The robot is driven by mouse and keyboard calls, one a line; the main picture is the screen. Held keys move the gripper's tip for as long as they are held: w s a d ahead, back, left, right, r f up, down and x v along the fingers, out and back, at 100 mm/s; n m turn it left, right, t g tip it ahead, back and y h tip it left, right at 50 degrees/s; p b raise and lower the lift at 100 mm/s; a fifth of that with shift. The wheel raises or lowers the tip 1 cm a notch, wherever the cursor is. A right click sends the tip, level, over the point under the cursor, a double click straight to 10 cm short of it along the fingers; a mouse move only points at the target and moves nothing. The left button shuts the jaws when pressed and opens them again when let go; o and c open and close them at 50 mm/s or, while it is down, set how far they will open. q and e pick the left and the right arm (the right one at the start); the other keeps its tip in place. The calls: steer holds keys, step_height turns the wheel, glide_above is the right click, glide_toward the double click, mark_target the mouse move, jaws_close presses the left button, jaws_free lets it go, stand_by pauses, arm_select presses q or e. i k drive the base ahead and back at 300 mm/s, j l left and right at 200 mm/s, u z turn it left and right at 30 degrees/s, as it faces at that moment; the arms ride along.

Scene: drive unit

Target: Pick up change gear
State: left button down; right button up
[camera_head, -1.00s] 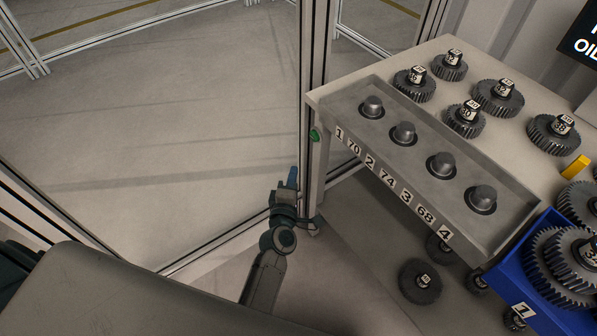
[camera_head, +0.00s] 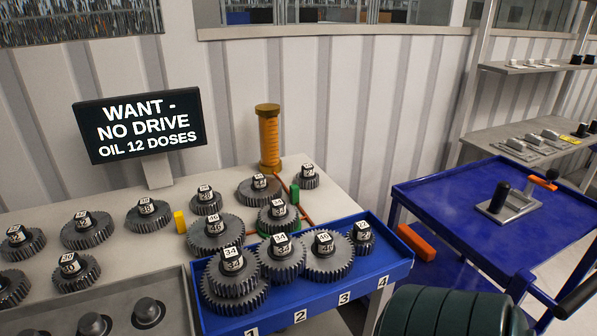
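Change gears with numbered black hubs stand on the bench. A blue tray (camera_head: 272,325) at the front holds several: a stacked gear marked 34 (camera_head: 233,285) at the left, another marked 34 (camera_head: 282,262), a large one (camera_head: 326,262) and a small one (camera_head: 362,240) at the right. Behind the tray stand a gear marked 46 (camera_head: 215,238) and other gears (camera_head: 278,218). More gears, such as one (camera_head: 86,232), stand at the left. Neither gripper shows; a dark green rounded part at the bottom right looks like my arm.
A grey rack with posts (camera_head: 148,312) lies at the lower left. A blue cart (camera_head: 440,200) is at the right.

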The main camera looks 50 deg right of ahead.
mark_target(282, 256)
steer(key=k+j+z, duration=0.1)
steer(key=z, duration=1.4)
steer(key=k+z, duration=0.1)
steer(key=z, duration=0.3)
steer(key=k+z, duration=0.1)
steer(key=z, duration=0.3)
steer(key=k+z, duration=0.1)
steer(key=z, duration=0.25)
